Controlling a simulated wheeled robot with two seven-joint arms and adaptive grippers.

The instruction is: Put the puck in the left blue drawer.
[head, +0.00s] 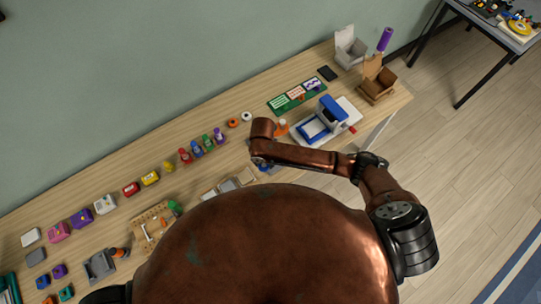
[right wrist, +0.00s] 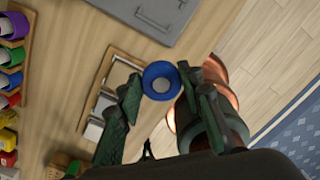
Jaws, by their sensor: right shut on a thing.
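In the right wrist view my right gripper (right wrist: 162,88) is shut, its green fingers on either side of a round blue thing with a grey centre, which looks like the puck (right wrist: 158,68). The puck is above the wooden bench. In the head view my right arm's copper links hide most of this gripper, and a small blue patch shows just under the arm. I cannot pick out the left blue drawer in either view. My left gripper is not in view.
A wooden tray with grey compartments (right wrist: 110,66) lies on the bench beside the gripper. Several coloured bottles (head: 196,150) stand in a row behind. A blue-framed machine (head: 318,124) and a brown box (head: 377,90) stand towards the right end. Bare bench (head: 120,165) shows along the wall.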

